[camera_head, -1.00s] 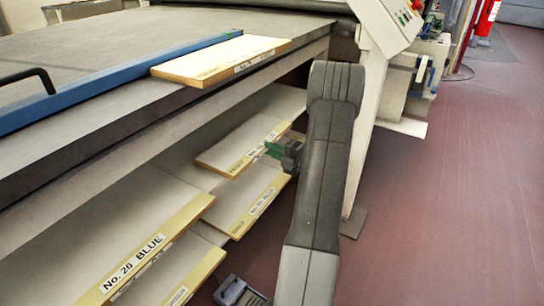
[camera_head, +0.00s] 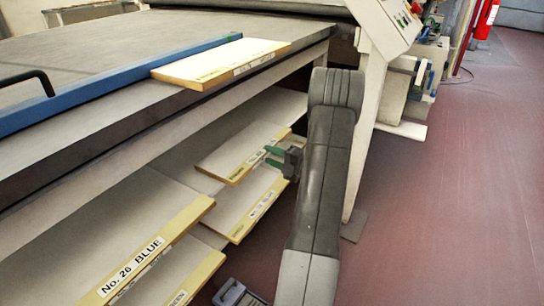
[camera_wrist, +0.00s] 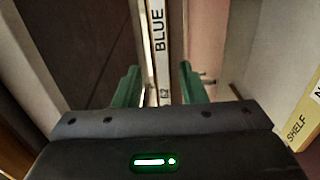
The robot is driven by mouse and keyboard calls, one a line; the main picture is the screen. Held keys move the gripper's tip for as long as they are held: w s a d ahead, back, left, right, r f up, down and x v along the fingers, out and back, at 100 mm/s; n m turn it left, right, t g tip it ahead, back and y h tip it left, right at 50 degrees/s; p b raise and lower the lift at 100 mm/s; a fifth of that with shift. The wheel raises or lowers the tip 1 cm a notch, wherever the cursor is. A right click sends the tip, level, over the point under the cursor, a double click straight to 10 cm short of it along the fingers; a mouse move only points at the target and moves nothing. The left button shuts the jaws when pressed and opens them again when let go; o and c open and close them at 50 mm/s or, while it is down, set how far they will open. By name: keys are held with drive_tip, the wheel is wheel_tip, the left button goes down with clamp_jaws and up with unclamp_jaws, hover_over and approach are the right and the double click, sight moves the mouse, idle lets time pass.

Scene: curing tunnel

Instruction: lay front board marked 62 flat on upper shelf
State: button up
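The board with a pale top and yellow front edge (camera_head: 228,154) lies on the upper shelf (camera_head: 272,103), its front edge at the shelf's open side. In the wrist view its edge label (camera_wrist: 160,40) reads BLUE, with a small number that looks like 62. My gripper (camera_head: 271,156) is at the right part of this front edge. Its green fingers are spread, one on each side of the edge, with a visible gap to it in the wrist view (camera_wrist: 160,88). It looks empty.
Another board (camera_head: 245,205) lies just below, and the No. 26 BLUE board (camera_head: 150,252) lies to the left. A further board (camera_head: 225,66) rests on the tabletop against a blue bar (camera_head: 110,88). A pale machine leg (camera_head: 365,130) stands right of my arm. The red floor further right is clear.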

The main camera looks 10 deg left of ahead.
drive_tip(key=p+v, duration=0.2)
drive_tip(key=v, duration=0.9)
drive_tip(key=shift+d, duration=0.4)
drive_tip(key=shift+s+a, duration=0.1)
drive_tip(key=b+x, duration=0.2)
drive_tip(key=x, duration=0.9)
drive_tip(key=shift+a, duration=0.35)
drive_tip(key=shift+w+a+f+b, duration=0.15)
drive_tip(key=shift+w+f+b, duration=0.05)
drive_tip(key=shift+b, duration=0.15)
drive_tip(key=shift+r, duration=0.2)
